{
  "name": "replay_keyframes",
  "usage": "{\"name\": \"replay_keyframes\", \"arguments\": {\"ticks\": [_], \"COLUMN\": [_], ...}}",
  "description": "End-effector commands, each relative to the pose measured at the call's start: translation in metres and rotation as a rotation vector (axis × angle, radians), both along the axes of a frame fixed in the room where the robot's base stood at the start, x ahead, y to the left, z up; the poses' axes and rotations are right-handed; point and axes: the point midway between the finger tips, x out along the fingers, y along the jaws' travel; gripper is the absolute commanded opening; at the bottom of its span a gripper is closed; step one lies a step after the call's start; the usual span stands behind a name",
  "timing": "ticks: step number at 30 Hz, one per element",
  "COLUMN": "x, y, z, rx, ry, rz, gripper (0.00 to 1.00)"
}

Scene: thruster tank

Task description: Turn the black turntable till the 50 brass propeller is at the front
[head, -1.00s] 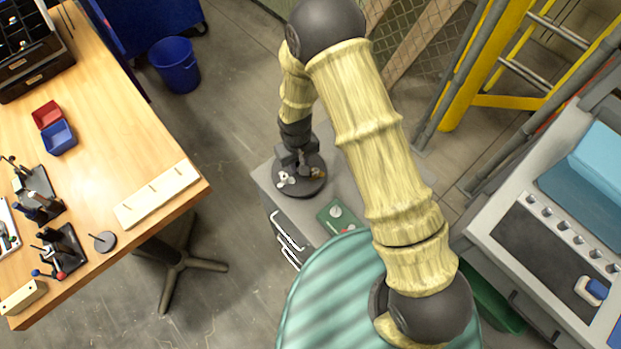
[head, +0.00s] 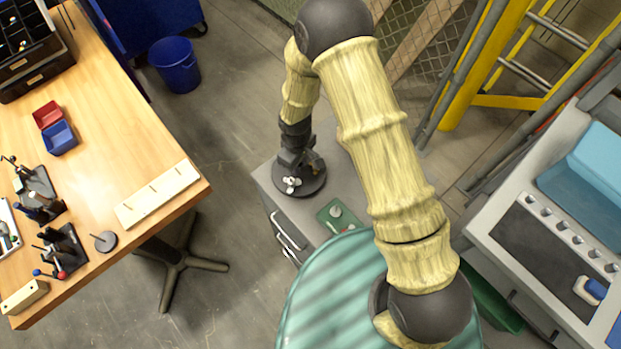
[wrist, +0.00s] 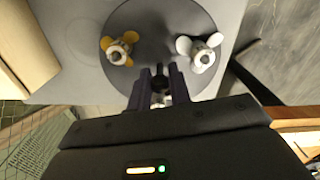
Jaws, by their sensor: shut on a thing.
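The black turntable (head: 306,191) lies on top of a grey cabinet; it fills the top of the wrist view (wrist: 150,18). A brass propeller (wrist: 118,50) stands at its left in the wrist view, and a white propeller (wrist: 197,52) at its right. In the head view the white one (head: 292,182) is on the near left of the disc. Size markings are not readable. My gripper (wrist: 159,78) is shut on a dark upright knob of the turntable, between the two propellers. A pale part shows between the fingers, mostly hidden.
A green tray (head: 331,222) with small parts lies on the cabinet (head: 283,203) in front of the turntable. A teal drum (head: 320,290) stands nearer. The wooden workbench (head: 130,130) is left, a yellow ladder (head: 480,65) right.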

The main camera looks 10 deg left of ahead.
Motion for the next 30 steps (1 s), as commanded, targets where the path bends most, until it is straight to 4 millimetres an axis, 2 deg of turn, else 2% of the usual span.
{"name": "replay_keyframes", "arguments": {"ticks": [4, 14, 22, 30], "x": [0.0001, 0.0001, -0.0001, -0.0001], "y": [0.0004, 0.0005, 0.0004, 0.0006], "z": [0.0010, 0.0006, 0.0008, 0.0001], "rx": [0.001, 0.001, 0.001, 0.001], "ry": [0.000, 0.000, 0.001, 0.000], "rz": [0.176, 0.218, 0.472, 0.500], "gripper": [0.00, 0.00, 0.00, 0.00]}}
